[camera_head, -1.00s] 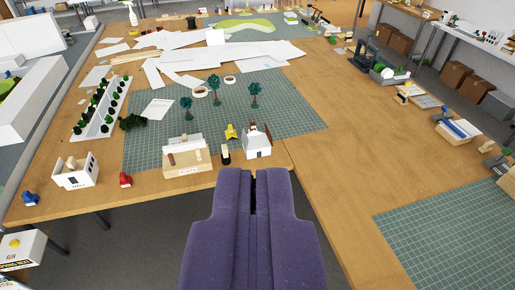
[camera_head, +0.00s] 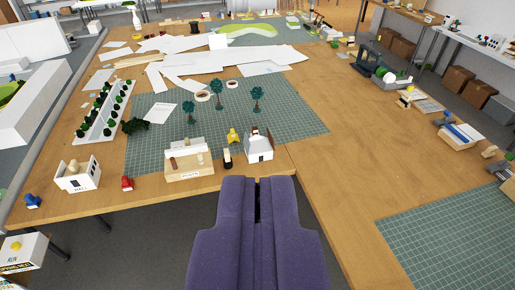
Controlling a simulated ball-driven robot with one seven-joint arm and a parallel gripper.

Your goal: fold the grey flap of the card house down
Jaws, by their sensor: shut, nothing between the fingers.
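A small white card house (camera_head: 259,149) with a brown chimney stands near the front edge of the wooden table, on the corner of a green cutting mat. A small dark grey patch shows on it, but I cannot tell whether this is the flap or how it is angled. My purple gripper (camera_head: 258,183) is shut and empty. In the picture its tips lie just below the house, at the table's front edge; I see no contact, and the gap in depth is hard to judge.
A wooden box with white parts (camera_head: 188,162) stands left of the house, with a small dark-and-cream figure (camera_head: 227,158) between them. A yellow piece (camera_head: 233,135) sits just behind. Model trees (camera_head: 257,97) stand farther back. Bare tabletop (camera_head: 330,165) lies to the right.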

